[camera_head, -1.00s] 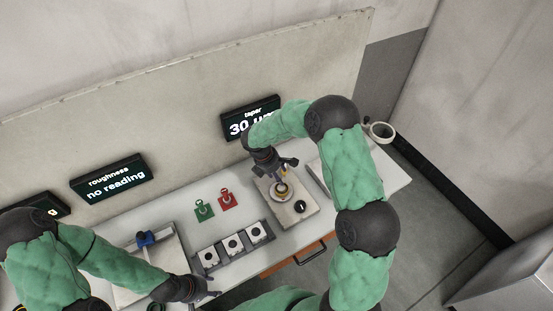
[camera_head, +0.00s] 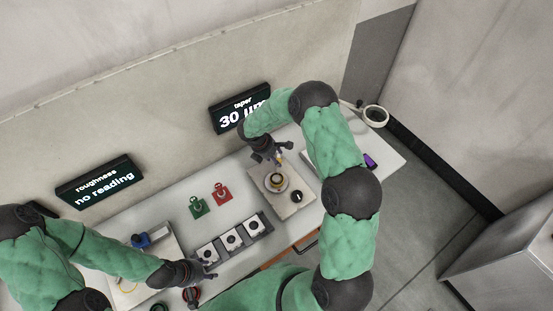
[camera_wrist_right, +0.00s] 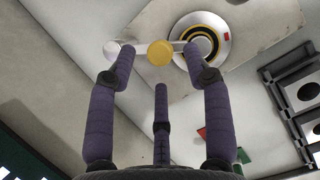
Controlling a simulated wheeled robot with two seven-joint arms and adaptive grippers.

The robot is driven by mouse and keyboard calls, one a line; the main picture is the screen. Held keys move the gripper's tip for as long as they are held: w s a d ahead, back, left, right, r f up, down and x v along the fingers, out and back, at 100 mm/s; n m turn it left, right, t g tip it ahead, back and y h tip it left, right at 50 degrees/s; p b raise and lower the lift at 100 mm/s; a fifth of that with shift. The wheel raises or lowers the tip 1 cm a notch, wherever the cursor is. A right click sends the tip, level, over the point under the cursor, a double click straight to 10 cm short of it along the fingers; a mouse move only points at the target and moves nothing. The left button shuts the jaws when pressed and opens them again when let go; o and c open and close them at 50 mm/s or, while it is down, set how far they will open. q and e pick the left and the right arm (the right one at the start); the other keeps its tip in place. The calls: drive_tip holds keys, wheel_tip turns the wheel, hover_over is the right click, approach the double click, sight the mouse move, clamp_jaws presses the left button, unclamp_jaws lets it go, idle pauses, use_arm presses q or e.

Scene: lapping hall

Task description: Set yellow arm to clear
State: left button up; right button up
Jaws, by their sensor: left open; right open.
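The yellow arm shows in the right wrist view as a pale bar with a round yellow knob (camera_wrist_right: 160,53), beside a round gauge seat with black and yellow rings (camera_wrist_right: 203,42). In the head view the yellow tip (camera_head: 281,158) stands just behind the ringed seat (camera_head: 275,181) on a beige plate (camera_head: 297,208). My right gripper (camera_head: 271,158) is open above the back of the plate. In the wrist view its fingertips (camera_wrist_right: 158,50) lie on either side of the knob; contact cannot be told. My left gripper (camera_head: 212,270) is open and empty near the front of the bench.
A taper display (camera_head: 238,107) reads 30 µm, partly hidden by my right arm. A roughness display (camera_head: 100,183) reads no reading. A rack of white blocks (camera_head: 232,241), a green tag (camera_head: 197,207) and a red tag (camera_head: 221,194) lie left of the plate. A black knob (camera_head: 296,197) sits on the plate.

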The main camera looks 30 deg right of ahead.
drive_tip(key=shift+x, duration=1.25)
clamp_jaws()
drive_tip(key=shift+d, duration=0.1)
